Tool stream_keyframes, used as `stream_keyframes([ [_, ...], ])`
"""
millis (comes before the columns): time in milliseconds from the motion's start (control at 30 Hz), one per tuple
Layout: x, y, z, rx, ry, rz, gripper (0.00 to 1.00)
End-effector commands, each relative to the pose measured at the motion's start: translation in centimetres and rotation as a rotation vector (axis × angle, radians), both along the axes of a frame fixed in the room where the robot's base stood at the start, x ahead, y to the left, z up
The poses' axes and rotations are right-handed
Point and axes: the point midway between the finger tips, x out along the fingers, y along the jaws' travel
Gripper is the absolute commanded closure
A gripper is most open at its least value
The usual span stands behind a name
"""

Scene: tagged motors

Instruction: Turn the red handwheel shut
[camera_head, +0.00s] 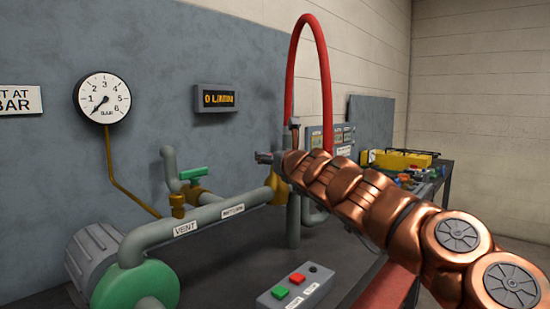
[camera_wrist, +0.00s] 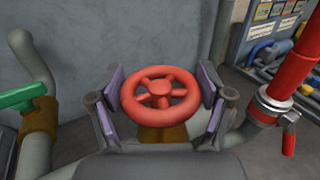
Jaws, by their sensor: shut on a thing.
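The red handwheel (camera_wrist: 161,94) is a spoked wheel in the middle of the wrist view, above a brass valve body (camera_wrist: 163,134). In the head view my gripper (camera_head: 268,158) is at the pipe's right end, over the brass body (camera_head: 278,187). The handwheel is hidden there behind my gripper and arm. How far the valve is turned cannot be told.
A green lever (camera_head: 194,173) sits on the pipe to the left, near the gauge (camera_head: 102,98) with its needle low. The display (camera_head: 215,98) reads 0 L/MIN. A red hose (camera_head: 325,70) arches behind my gripper. A button box (camera_head: 296,287) stands in front.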

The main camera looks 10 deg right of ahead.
Motion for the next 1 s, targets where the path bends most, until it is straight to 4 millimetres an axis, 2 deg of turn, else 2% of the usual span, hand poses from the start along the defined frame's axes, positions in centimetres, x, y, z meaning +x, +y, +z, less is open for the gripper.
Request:
stream_keyframes([
  [100, -0.1, 0.0, 0.2, -0.001, -0.004, 0.001, 0.57],
  [133, -0.1, 0.0, 0.2, -0.001, -0.004, 0.001, 0.19],
  [300, 0.0, 0.0, 0.2, -0.001, -0.003, 0.001, 0.01],
  [733, -0.2, -0.1, 0.1, 0.000, -0.001, 0.000, 0.00],
  [1000, -2.6, -0.4, 0.1, 0.000, -0.001, 0.001, 0.00],
])
